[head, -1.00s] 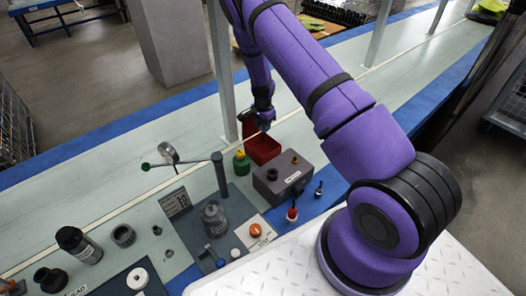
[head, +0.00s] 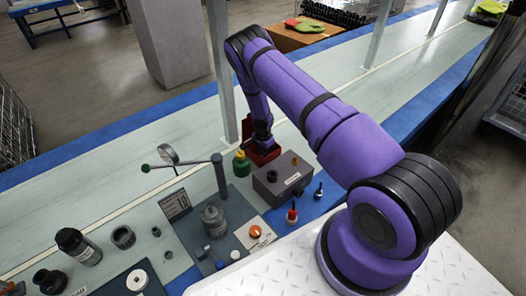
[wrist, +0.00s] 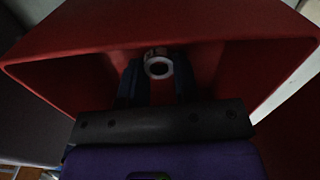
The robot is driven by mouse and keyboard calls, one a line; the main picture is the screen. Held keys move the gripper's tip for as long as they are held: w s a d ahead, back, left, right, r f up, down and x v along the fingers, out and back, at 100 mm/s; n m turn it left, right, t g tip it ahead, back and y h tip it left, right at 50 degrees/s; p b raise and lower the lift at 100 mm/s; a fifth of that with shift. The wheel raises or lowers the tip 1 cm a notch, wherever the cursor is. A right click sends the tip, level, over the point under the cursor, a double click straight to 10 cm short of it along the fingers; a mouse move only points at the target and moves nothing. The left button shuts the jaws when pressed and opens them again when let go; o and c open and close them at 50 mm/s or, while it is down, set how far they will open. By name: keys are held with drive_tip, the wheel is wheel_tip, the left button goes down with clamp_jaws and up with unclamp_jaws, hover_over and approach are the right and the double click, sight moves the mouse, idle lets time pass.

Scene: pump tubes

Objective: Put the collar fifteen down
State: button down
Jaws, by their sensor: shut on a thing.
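A pale ring, the collar (wrist: 158,66), sits between the dark fingers of my gripper (wrist: 157,78) in the wrist view. My gripper is shut on it. No number can be read on the collar. Around and beyond it are the walls of an open red bin (wrist: 65,40), and the gripper reaches into the bin's mouth. In the head view my gripper (head: 262,141) is low at the red bin (head: 274,153) and hides much of it. The collar is hidden there. I cannot tell if the collar touches the bin floor.
A green and yellow bottle (head: 241,163) stands close left of the bin. A grey box (head: 283,180) with dark knobs stands just in front. A lever stand (head: 219,175), a grey jar (head: 213,219) and several dark parts fill the bench to the left.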

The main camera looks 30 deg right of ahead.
drive_tip(key=shift+f, duration=0.1)
drive_tip(key=c, duration=0.9)
unclamp_jaws()
drive_tip(key=shift+o, duration=0.2)
wheel_tip(320, 180, up, 12)
